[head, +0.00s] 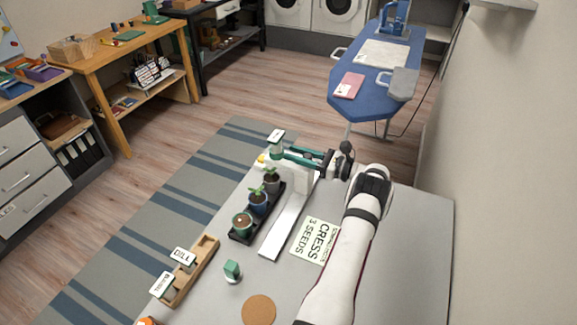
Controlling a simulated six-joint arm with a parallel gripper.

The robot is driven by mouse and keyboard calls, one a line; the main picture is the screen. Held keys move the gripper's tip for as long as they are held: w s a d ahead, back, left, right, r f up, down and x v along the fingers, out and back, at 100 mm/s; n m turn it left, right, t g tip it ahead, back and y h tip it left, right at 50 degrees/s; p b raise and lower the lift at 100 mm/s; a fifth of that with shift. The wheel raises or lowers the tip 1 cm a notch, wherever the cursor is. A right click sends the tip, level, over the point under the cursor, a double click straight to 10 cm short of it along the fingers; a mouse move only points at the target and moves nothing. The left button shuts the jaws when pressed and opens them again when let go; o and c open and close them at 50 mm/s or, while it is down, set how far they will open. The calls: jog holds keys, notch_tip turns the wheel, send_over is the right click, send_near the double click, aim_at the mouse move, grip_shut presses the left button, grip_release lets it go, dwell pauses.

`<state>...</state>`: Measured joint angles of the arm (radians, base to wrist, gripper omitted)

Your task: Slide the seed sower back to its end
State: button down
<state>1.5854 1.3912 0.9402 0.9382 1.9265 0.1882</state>
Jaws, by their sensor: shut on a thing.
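The seed sower (303,176) looks like a pale upright block with a green bar across its top. It stands at the far end of a long white rail (287,222) that runs towards the near side of the table. My gripper (326,161) reaches in from the right and is shut on the sower near its top. The exact contact is small and partly hidden by the dark gripper parts.
A wooden holder (206,250) with Dill and Basil labels, a small green block (232,270) and a cork disc (258,309) lie on the near part of the grey table (410,270). A green item with a white tag (276,138) stands beyond the seedlings.

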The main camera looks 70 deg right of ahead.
jog(key=shift+d+f, duration=0.1)
jog(key=shift+d, duration=1.05)
jog(key=c, duration=0.6)
grip_release()
jog(key=s, duration=1.2)
jog(key=shift+w, duration=0.1)
